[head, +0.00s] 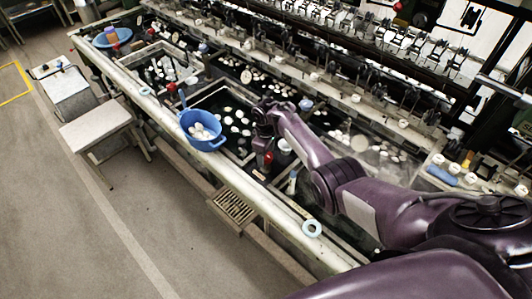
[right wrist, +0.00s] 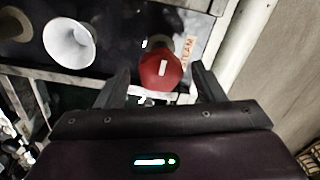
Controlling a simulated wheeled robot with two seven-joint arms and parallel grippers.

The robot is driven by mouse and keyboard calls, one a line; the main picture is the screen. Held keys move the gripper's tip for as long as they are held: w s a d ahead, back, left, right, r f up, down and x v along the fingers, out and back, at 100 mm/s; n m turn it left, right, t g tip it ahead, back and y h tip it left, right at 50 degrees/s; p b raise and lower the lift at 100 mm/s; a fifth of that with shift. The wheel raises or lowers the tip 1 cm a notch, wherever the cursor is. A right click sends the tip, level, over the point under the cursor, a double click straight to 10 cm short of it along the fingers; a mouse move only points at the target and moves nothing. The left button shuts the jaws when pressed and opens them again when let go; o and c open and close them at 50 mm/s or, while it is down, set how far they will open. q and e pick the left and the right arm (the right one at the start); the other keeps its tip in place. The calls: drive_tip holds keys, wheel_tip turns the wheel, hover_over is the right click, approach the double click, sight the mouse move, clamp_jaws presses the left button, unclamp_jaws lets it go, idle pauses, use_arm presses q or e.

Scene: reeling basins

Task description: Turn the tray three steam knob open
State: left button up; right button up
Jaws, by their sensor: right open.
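A red steam knob (right wrist: 161,72) with a white mark shows in the right wrist view, beside a label reading STEAM (right wrist: 188,52). My right gripper (right wrist: 160,79) is open, with one finger on each side of the knob in that picture. I cannot tell whether either finger touches it. In the head view my right gripper (head: 262,143) points down into the basin row, close to a red knob (head: 268,157). My left gripper is not in view.
A white funnel-shaped piece (right wrist: 70,43) is left of the knob. Reeling machinery stands behind the basins. The floor (head: 100,235) in front is mostly clear.

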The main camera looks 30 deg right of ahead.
drive_tip(key=shift+r, duration=3.9)
